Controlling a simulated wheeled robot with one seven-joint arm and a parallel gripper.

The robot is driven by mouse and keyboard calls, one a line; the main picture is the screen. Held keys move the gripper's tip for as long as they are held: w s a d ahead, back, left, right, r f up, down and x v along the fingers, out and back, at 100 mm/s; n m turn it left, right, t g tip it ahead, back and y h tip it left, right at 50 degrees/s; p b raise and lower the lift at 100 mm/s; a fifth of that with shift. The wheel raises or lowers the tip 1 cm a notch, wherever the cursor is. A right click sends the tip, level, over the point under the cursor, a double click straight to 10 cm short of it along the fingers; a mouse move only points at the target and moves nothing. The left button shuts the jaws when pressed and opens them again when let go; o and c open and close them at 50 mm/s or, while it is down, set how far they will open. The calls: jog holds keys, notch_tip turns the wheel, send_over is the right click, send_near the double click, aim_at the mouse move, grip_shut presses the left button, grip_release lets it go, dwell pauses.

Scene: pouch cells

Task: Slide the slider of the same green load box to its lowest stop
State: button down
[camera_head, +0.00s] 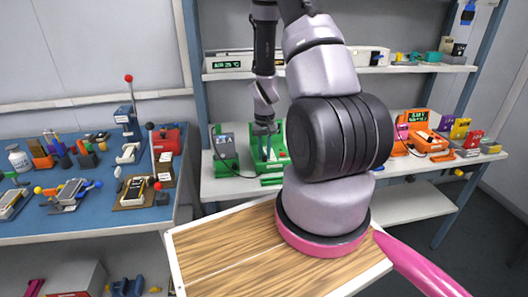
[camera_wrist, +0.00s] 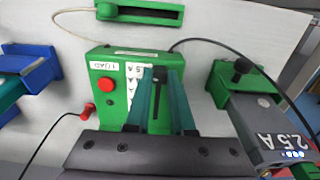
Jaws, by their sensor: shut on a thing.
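A green holder (camera_wrist: 228,78) with a black knob and a grey "2.5A" block (camera_wrist: 272,125) stands close on the right. Another green slotted piece (camera_wrist: 150,12) lies beyond the box. A blue holder (camera_wrist: 35,65) is on the left. Dark cables cross the white shelf (camera_head: 215,190).

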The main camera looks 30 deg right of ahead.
aim_at(265, 155)
jog(key=shift+s, duration=0.15)
jog(key=c, duration=0.8)
grip_release()
jog(key=shift+o, duration=0.2)
notch_tip(265, 155, up, 11)
jog(key=shift+f, duration=0.1)
